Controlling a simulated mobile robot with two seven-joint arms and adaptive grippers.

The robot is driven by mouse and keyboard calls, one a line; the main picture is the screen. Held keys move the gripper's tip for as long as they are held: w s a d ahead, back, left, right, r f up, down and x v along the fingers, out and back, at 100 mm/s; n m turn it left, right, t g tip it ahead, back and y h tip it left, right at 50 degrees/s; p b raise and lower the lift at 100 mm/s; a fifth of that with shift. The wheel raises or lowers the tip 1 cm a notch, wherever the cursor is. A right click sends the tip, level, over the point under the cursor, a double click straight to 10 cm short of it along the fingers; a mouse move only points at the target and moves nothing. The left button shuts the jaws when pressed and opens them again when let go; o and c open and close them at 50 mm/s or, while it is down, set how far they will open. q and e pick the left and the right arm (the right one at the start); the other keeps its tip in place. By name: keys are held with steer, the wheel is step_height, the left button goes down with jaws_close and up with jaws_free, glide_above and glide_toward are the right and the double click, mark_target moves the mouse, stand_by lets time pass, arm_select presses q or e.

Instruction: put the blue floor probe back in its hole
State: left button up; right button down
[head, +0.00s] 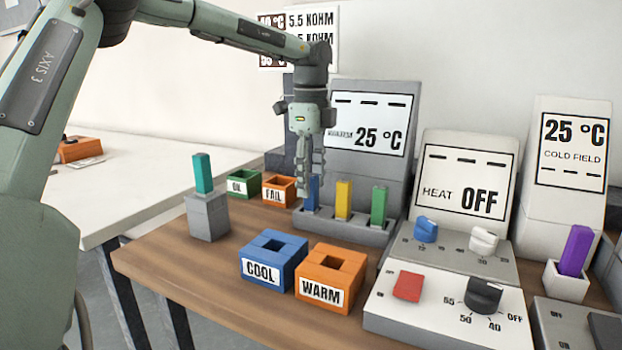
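The blue floor probe (313,194) is a blue upright stick in the left place of a grey rack (345,229), beside a yellow stick (343,200) and a green stick (379,206). My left gripper (310,184) points down at the blue probe, with its fingers overlapping the probe's upper part. One finger hides the probe's left side and top. I cannot tell whether the fingers press on it. The probe's foot is at the rack, but how deep it sits is not clear. My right gripper is not in view.
Blue COOL (273,260) and orange WARM (331,277) blocks stand in front of the rack. A teal stick stands in a grey block (208,217) at left. Green (244,184) and orange FAIL (279,189) boxes lie behind. Control panels (447,308) fill the right.

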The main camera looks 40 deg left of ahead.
arm_select(q)
step_height(320, 180, up, 12)
stand_by(0.6)
stand_by(0.5)
